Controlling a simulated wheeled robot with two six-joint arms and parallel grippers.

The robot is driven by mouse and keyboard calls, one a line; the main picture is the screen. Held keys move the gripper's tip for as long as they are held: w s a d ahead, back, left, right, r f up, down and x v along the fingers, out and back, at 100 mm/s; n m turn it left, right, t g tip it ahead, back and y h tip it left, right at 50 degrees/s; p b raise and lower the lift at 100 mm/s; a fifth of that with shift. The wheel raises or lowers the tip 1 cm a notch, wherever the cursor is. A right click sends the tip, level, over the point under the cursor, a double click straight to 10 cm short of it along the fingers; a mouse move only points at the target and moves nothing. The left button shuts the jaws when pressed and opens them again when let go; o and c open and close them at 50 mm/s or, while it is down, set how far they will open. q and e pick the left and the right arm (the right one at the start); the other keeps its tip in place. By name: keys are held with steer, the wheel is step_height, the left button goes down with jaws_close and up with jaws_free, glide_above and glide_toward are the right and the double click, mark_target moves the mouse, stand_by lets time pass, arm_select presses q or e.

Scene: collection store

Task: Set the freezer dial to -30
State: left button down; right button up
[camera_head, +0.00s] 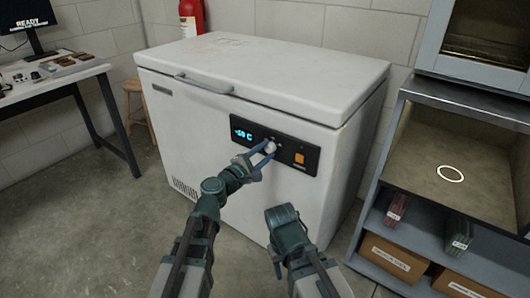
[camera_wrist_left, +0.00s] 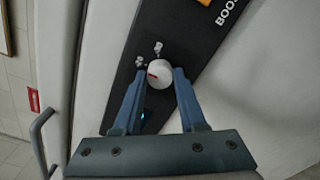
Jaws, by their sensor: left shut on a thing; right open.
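The white chest freezer (camera_head: 215,130) stands against the wall with its lid down. Its black control panel (camera_head: 290,153) has a blue lit display (camera_head: 243,134) that shows a minus temperature in C; its first digit is hard to read. The pale round freezer dial (camera_head: 270,146) sits in the panel's middle. In the left wrist view the dial (camera_wrist_left: 160,73) has a red mark pointing toward picture left. My left gripper (camera_head: 266,150) is shut on the dial, one blue finger on each side. My right gripper (camera_head: 277,263) is low in front of the freezer, open and away from the panel, its fingers mostly hidden.
An orange button (camera_head: 299,158) is right of the dial on the panel. A grey shelf unit (camera_head: 452,97) with brown boxes (camera_head: 392,259) stands at right. A desk (camera_head: 50,80) and wooden stool (camera_head: 133,87) are at left. A red extinguisher (camera_head: 191,17) is behind the freezer.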

arm_select(q)
steer(key=m, duration=0.6)
steer(key=shift+m, duration=0.3)
steer(key=m, duration=0.5)
steer(key=shift+m, duration=0.4)
steer(key=shift+c, duration=2.3)
jaws_free()
steer(key=shift+s, duration=0.1)
